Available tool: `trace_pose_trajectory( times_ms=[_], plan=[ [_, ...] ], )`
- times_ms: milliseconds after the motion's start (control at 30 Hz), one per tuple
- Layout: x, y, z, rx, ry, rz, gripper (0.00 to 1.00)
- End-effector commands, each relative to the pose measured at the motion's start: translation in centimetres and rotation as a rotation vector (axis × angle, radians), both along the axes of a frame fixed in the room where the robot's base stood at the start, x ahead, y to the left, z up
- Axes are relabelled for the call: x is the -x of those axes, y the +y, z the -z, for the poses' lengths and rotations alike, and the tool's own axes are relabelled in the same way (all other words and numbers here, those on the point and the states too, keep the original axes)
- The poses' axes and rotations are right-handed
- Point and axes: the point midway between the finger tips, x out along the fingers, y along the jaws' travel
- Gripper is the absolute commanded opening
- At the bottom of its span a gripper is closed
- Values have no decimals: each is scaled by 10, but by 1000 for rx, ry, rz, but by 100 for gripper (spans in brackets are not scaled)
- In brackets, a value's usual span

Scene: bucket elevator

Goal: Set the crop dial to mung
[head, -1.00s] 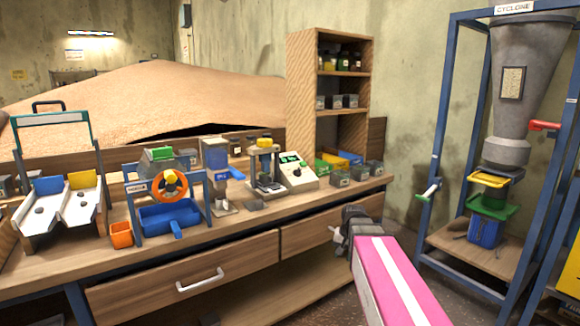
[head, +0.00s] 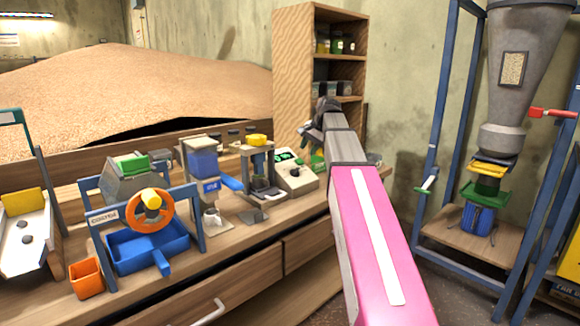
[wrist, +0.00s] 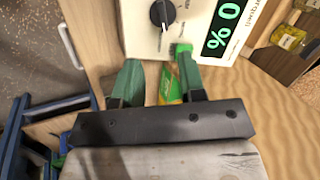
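The crop dial is a round black knob (wrist: 163,13) on the cream face of a meter (wrist: 140,40) in the wrist view. Small printed words surround it, too small or blurred to read reliably. A light mark shows on the knob; which crop it points at I cannot tell. A green-lit "0 %" display (wrist: 221,28) is beside it. In the head view the meter (head: 308,183) stands on the bench with its dial (head: 296,172) facing out. My gripper (wrist: 156,60) is open and empty, its green fingers short of the knob; it also shows in the head view (head: 308,130).
A small press-like stand (head: 257,165) is left of the meter. A hand mill with an orange wheel (head: 151,211) is farther left. A wooden shelf (head: 292,75) rises behind my gripper. The blue cyclone frame (head: 440,120) stands right, with floor between it and the bench.

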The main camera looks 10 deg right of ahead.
Motion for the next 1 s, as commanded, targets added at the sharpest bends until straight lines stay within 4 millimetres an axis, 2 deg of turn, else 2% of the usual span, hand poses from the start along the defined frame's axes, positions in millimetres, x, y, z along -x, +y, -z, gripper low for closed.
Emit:
trace_pose_trajectory(
  times_ms=[167, 700, 1000],
  plan=[
    [-2, 2, 2, -4, 0, 4, 37],
    [-25, 30, 76, -4, 1, 2, 37],
    [-30, 36, 93, -3, -1, 3, 37]
  ],
)
